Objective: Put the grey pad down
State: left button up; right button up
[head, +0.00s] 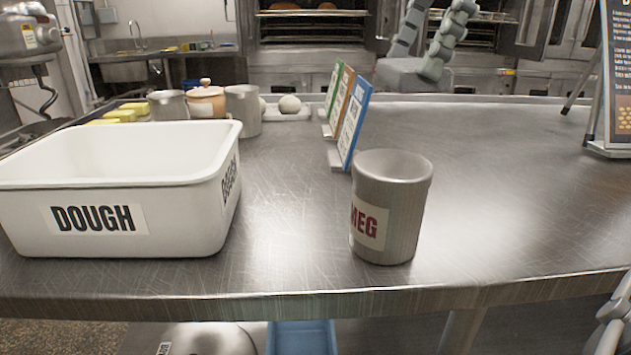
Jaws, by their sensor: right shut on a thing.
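Only part of my right gripper (612,325) shows, at the bottom right corner, in front of and below the counter's front edge. Its fingertips are cut off by the frame. It is shut, but what it holds lies outside the picture. I cannot make out the grey pad for certain anywhere in view. My left gripper is not in view.
A steel counter (290,225) carries a white DOUGH tub (190,235) at left and a grey cup (400,215) near the front edge. Coloured cards (354,125) stand behind the cup. A blue bin (302,340) is below.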

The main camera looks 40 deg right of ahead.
jog(key=w+a+p, duration=0.2)
jog(key=w+a, duration=0.2)
jog(key=a, duration=0.4)
jog(key=shift+m, duration=0.3)
jog(key=x, duration=0.3)
jog(key=d+x, duration=0.1)
jog(key=x, duration=0.2)
jog(key=s+b+x, duration=0.1)
jog(key=x, duration=0.3)
jog(key=shift+s+d+f, duration=0.1)
jog(key=shift+d+f, duration=0.1)
jog(key=shift+f, duration=0.25)
notch_tip(320, 180, down, 5)
jog(key=shift+r, duration=0.15)
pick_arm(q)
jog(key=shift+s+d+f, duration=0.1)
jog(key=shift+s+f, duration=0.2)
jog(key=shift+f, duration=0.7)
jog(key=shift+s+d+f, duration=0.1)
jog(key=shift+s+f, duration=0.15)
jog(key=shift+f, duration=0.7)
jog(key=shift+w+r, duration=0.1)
